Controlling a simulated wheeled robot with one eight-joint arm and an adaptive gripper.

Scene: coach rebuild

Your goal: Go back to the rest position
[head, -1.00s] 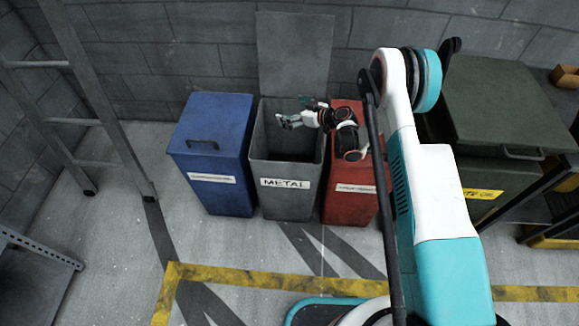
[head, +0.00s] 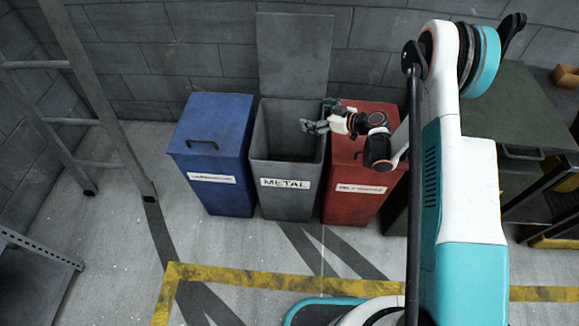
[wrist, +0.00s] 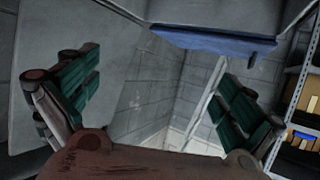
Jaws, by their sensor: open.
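My gripper (head: 314,126) is above the right side of the open grey bin labelled METAL, near the red bin's edge. In the wrist view my gripper (wrist: 166,95) shows its two green-padded fingers spread wide with nothing between them. The grey METAL bin (head: 285,205) stands with its lid (head: 294,55) raised against the wall; what lies inside it is too dark to tell. My arm reaches in from the right of the head view and hides part of the scene.
A closed blue bin (head: 213,135) stands left of the grey bin, and a closed red bin (head: 350,205) stands right of it. A ladder (head: 85,90) leans at the left. A dark green bin (head: 525,100) is partly hidden behind my arm. Yellow floor tape (head: 250,280) runs in front.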

